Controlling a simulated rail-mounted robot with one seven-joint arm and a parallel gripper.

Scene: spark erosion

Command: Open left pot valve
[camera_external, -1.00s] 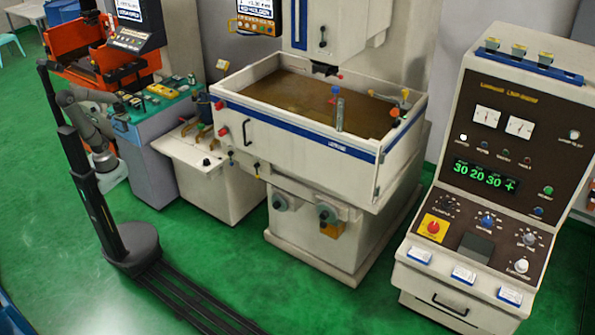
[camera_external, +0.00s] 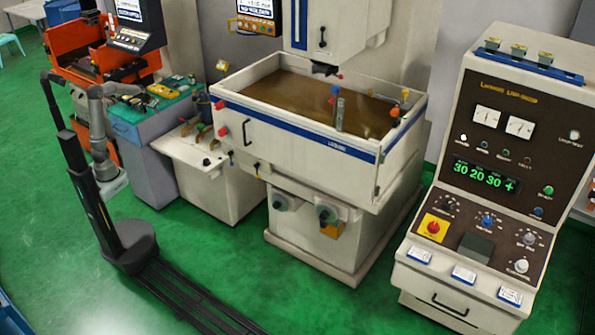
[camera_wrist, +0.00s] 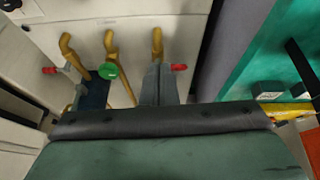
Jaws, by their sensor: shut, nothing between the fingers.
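Several ochre-handled valves stand on the white cabinet top. In the wrist view there are a left handle (camera_wrist: 67,48), a middle handle (camera_wrist: 110,42) and a right handle (camera_wrist: 157,42). A green round knob (camera_wrist: 109,71) is by the middle one. Red tips show at the far left and beside my fingers. I cannot tell which handle is the left pot valve. In the wrist view my gripper (camera_wrist: 159,68) is shut and empty, its tips overlapping the lower part of the right handle in the picture. Contact cannot be told. In the external view the handles (camera_external: 188,128) are small.
The white cabinet (camera_external: 222,190) stands between the teal-topped bench (camera_external: 135,118) and the large machine tank (camera_external: 300,125). In the wrist view the teal surface (camera_wrist: 245,75) is at the right. Green floor is open in front of the cabinet.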

